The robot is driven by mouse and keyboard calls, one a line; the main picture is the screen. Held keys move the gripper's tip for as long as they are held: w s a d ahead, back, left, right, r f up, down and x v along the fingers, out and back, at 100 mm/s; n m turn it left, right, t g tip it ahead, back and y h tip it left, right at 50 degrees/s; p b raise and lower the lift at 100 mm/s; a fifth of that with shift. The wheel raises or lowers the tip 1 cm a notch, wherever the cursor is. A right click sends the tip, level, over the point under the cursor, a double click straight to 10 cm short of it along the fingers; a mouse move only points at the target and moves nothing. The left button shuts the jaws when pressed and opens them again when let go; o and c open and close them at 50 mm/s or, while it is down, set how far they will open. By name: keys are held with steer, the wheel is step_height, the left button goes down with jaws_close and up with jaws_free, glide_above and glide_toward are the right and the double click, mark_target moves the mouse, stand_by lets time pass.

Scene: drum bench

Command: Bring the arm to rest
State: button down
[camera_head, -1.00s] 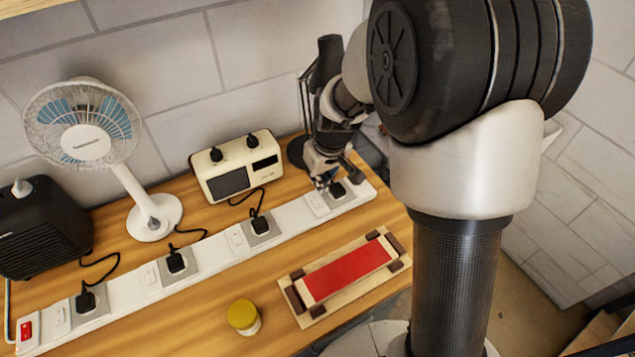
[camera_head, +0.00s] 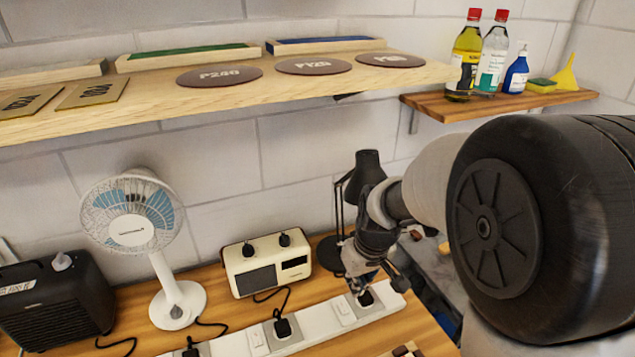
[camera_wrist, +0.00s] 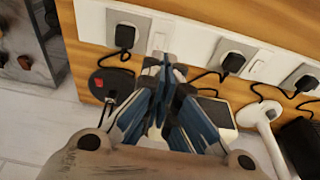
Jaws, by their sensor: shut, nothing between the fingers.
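My gripper (camera_head: 366,281) hangs at the right end of the white power strip (camera_head: 318,324), just above or at the last plug; I cannot tell if it touches. In the wrist view my gripper (camera_wrist: 160,72) has its fingers together with nothing between them. The wrist view also shows the power strip (camera_wrist: 190,40) beyond the fingertips, with a black plug (camera_wrist: 124,36) to the left of them and another (camera_wrist: 232,62) to the right. My arm reaches in from the right of the head view.
A black desk lamp (camera_head: 367,170) stands close behind my gripper. A cream radio (camera_head: 266,263), a white fan (camera_head: 131,229) and a black heater (camera_head: 54,305) stand to the left. A shelf (camera_head: 290,88) with sanding discs hangs above, and a smaller shelf (camera_head: 500,104) holds bottles.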

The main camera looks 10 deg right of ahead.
steer(key=s+r+m+t, duration=0.1)
steer(key=s+r, duration=0.5)
steer(key=s, duration=0.5)
steer(key=s+r+m, duration=0.2)
steer(key=s+r, duration=0.4)
steer(key=s, duration=0.6)
steer(key=shift+a+t+h, duration=0.25)
steer(key=shift+t+h, duration=0.15)
steer(key=shift+w, duration=0.1)
